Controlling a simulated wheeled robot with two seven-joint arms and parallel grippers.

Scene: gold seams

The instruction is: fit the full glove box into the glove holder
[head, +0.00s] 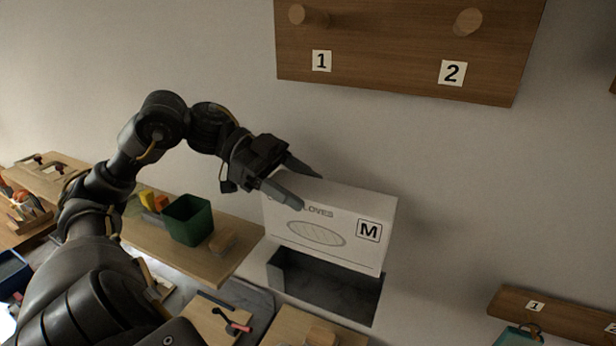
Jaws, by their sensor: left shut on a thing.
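The glove box (340,207) is white, with "GLOVES", an oval outline and a large "M" on its front. My left gripper (309,190) is shut on its upper left part, one finger in front and the other behind. The box is roughly upright and slightly tilted in the picture. The glove holder (322,288) is a dark grey open tray against the wall, just below the box. The box's lower edge overlaps the holder's upper back; whether it touches or is inside, I cannot tell. My right gripper is not in view.
A wooden board (400,60) with pegs labelled 1 and 2 is on the wall above. A shelf at left holds a green bin (188,220) and small blocks. A lower peg board (555,315) is at right. The wall right of the box is bare.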

